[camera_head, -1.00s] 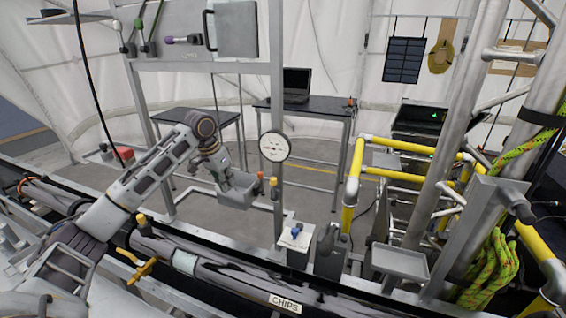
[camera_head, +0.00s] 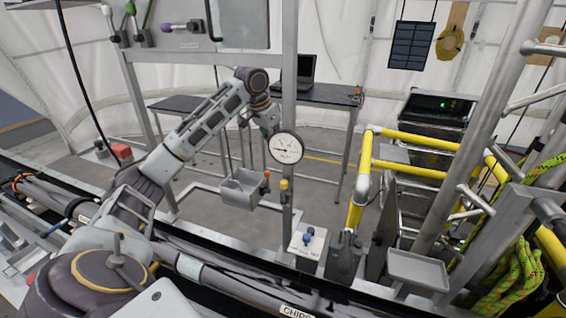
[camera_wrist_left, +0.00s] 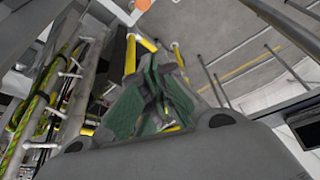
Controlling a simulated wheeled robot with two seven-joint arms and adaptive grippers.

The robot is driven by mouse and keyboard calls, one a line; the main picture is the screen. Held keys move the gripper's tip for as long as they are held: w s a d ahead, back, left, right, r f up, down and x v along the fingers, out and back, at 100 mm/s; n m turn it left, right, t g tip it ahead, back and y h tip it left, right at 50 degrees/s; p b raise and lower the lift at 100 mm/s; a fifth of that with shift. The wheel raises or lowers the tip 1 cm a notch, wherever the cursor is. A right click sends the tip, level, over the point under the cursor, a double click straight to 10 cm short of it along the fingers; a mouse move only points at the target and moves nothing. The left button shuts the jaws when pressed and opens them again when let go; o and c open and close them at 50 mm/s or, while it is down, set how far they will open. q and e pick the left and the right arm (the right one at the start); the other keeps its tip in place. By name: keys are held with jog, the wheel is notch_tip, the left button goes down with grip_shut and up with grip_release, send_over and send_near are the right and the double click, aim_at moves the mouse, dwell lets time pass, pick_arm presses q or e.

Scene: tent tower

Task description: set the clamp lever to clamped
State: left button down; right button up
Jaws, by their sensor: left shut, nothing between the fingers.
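I cannot tell for sure which lever is the clamp lever, as none has a readable clamp label. A lever with a purple knob (camera_head: 182,27) lies sideways on the upper panel. A stalk with an orange knob (camera_head: 267,174) and one with a yellow knob (camera_head: 284,184) stand by the post below the dial gauge (camera_head: 287,148). A blue knob (camera_head: 308,234) sits on a white box. My left gripper (camera_head: 269,126) is beside the gauge, partly hidden by it. In the left wrist view its green-padded fingers (camera_wrist_left: 153,85) are together and empty, with an orange thing (camera_wrist_left: 144,4) beyond. My right gripper is out of view.
A grey bin (camera_head: 243,190) hangs left of the post (camera_head: 289,75). Yellow rails (camera_head: 362,175) and a grey tray (camera_head: 417,268) stand to the right. A large pipe (camera_head: 225,275) crosses the front. A laptop table (camera_head: 325,95) is behind.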

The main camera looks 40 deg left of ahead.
pick_arm(q)
jog(key=p, duration=0.3)
send_over(268, 181)
jog(key=w, duration=0.4)
notch_tip(268, 181, down, 9)
jog(key=shift+s+f, duration=0.15)
jog(key=shift+s, duration=0.1)
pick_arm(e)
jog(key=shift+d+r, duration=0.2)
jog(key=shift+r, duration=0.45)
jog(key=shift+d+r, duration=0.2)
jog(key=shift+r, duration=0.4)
pick_arm(q)
jog(key=shift+d, duration=0.1)
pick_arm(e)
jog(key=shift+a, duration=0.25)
pick_arm(q)
jog(key=shift+s+f+b, duration=0.1)
jog(key=shift+b, duration=0.4)
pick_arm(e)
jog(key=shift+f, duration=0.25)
pick_arm(q)
jog(key=shift+s+t, duration=0.15)
jog(key=shift+t, duration=0.15)
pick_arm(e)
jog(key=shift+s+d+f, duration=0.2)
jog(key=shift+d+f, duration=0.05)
